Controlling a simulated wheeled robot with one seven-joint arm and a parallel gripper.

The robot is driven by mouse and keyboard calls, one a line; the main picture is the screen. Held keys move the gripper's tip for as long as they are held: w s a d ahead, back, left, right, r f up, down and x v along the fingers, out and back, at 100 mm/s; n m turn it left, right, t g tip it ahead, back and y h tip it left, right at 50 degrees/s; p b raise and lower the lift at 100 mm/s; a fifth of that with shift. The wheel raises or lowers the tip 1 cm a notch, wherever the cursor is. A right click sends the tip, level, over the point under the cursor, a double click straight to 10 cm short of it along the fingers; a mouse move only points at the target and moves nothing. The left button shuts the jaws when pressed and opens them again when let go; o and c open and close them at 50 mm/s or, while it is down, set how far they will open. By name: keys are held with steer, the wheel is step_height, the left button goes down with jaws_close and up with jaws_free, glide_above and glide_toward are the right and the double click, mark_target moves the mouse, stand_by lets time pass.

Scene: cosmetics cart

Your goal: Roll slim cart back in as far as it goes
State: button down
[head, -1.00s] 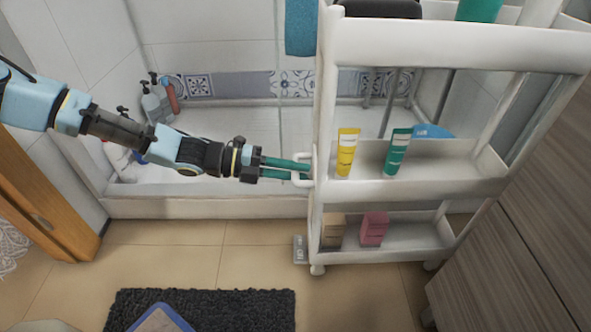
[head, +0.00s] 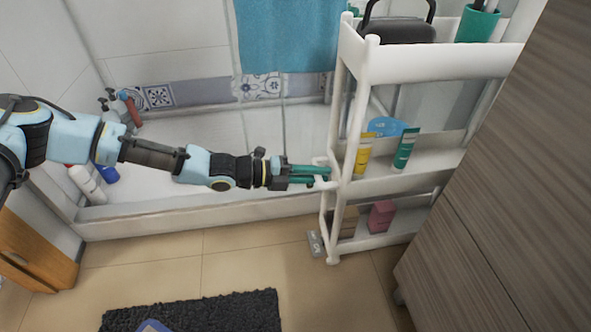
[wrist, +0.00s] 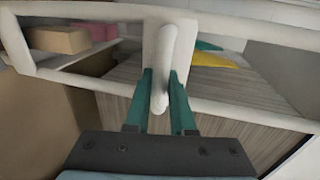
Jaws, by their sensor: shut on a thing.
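The slim white cart (head: 440,62) stands upright on the floor, with its right part hidden behind the wood-grain cabinet in the head view. A white handle (head: 322,176) sticks out from its left end at middle-shelf height. My gripper (head: 326,174) is shut on this handle, its green fingers reaching in from the left. In the wrist view the handle (wrist: 163,68) stands between the two green fingers (wrist: 158,100). Yellow (head: 363,155) and green (head: 405,150) tubes stand on the middle shelf, and a pink box (head: 381,216) sits on the bottom shelf.
The wood-grain cabinet (head: 490,190) is close on the right of the cart. The bathtub edge (head: 200,216) runs behind it. A grey scale-like object (head: 315,243) lies by the cart's left foot. A dark mat (head: 200,312) lies on the tiles in front.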

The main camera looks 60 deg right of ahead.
mark_target(334, 166)
steer(key=s+d, duration=0.2)
steer(key=s, duration=0.1)
steer(key=s+d+p, duration=0.1)
steer(key=s+d, duration=0.1)
steer(key=s, duration=0.1)
steer(key=s+d, duration=0.3)
steer(key=shift+s+d+r, duration=0.1)
steer(key=shift+s+r, duration=0.15)
steer(key=shift+s, duration=0.05)
steer(key=shift+s+d, duration=0.15)
steer(key=shift+d, duration=0.1)
steer(key=c, duration=0.8)
jaws_free()
steer(key=shift+o, duration=0.2)
steer(key=p+v, duration=0.2)
steer(key=v, duration=0.8)
steer(key=shift+a, duration=0.25)
steer(key=shift+w+a+f, duration=0.1)
steer(key=shift+w+a, duration=0.05)
steer(key=shift+w, duration=0.2)
